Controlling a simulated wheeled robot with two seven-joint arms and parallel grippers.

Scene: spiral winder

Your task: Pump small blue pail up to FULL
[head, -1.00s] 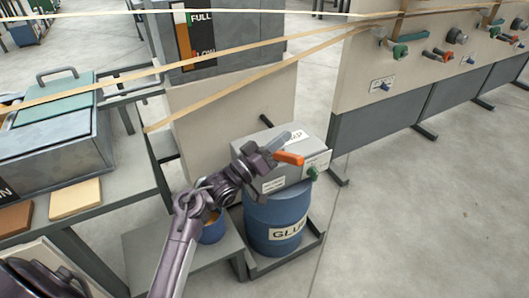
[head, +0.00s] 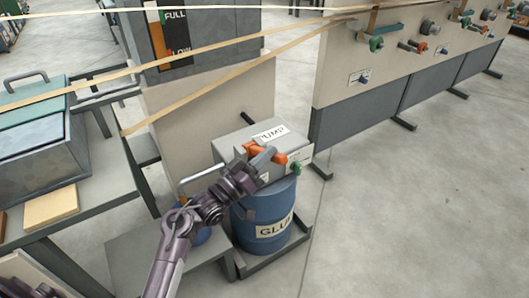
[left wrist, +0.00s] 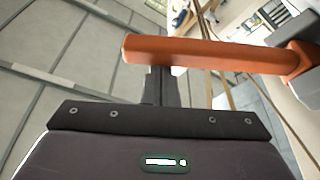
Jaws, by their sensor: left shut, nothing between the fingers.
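The small blue pail (head: 203,236) stands on a low grey shelf, mostly hidden behind my left arm. The grey pump box (head: 232,142), labelled PUMP, sits on a blue glue drum (head: 262,228). The pump's orange lever (head: 268,153) is at the box's front top. My left gripper (head: 264,160) is shut and empty against or close to the lever; contact is unclear. In the left wrist view the orange lever (left wrist: 215,54) crosses just beyond the fingers (left wrist: 160,85). The FULL/LOW gauge (head: 172,33) stands behind; its level is hard to read. My right gripper is out of view.
A green knob (head: 296,168) is on the pump's front. Tan strips (head: 200,48) stretch across above the pump. A bench with a lidded metal box (head: 35,150) stands left, and a panel wall (head: 345,75) behind right. The floor at right is clear.

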